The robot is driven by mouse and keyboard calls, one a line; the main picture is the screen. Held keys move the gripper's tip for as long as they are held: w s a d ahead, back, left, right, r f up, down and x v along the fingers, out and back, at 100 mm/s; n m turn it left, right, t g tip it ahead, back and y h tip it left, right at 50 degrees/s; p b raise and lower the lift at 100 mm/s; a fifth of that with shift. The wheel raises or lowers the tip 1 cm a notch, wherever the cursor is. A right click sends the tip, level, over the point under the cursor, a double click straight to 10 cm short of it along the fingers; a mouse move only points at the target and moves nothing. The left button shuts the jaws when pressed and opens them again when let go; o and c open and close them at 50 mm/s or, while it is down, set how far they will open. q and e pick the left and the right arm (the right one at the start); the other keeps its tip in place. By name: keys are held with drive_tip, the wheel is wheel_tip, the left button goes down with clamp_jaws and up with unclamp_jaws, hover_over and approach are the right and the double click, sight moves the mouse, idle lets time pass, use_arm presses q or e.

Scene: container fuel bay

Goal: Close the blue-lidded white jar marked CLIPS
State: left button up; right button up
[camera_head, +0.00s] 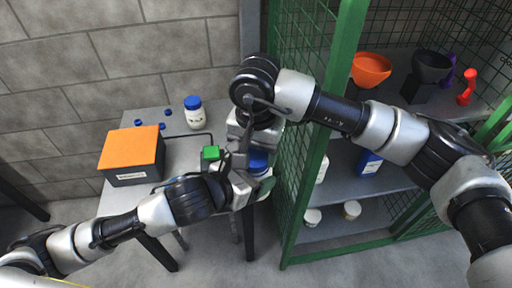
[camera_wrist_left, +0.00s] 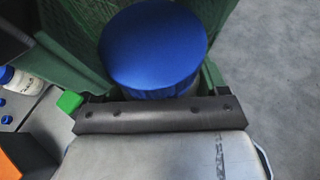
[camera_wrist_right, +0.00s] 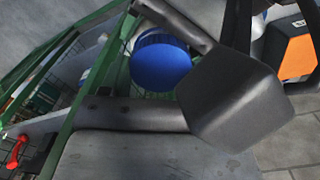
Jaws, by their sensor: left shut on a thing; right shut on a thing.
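A blue lid (camera_head: 258,160) shows between my two grippers above the table's right edge. In the left wrist view the round blue lid (camera_wrist_left: 153,48) lies just beyond the dark finger, above a partly hidden jar body. My left gripper (camera_head: 254,186) is shut on this jar from below. My right gripper (camera_head: 243,146) comes from above and is shut on the lid, whose ribbed side shows beside its fingers in the right wrist view (camera_wrist_right: 160,60). No marking is readable on the held jar. Whether the lid sits fully on it is hidden.
Another blue-lidded white jar (camera_head: 195,113) stands at the table's back.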

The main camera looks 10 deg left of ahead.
use_arm(q)
drive_tip(key=shift+r, duration=0.1)
use_arm(e)
drive_tip(key=shift+f, duration=0.3)
use_arm(q)
drive_tip(key=c, duration=0.4)
drive_tip(key=shift+c, duration=0.2)
use_arm(e)
drive_tip(key=m, duration=0.4)
drive_tip(key=shift+d+m, duration=0.1)
drive_tip(key=shift+m, duration=0.2)
drive_tip(key=m, duration=0.5)
drive_tip(key=shift+s+m, duration=0.1)
drive_tip(key=shift+m, duration=0.3)
drive_tip(key=o, duration=0.9)
use_arm(q)
drive_tip(key=shift+w, duration=0.1)
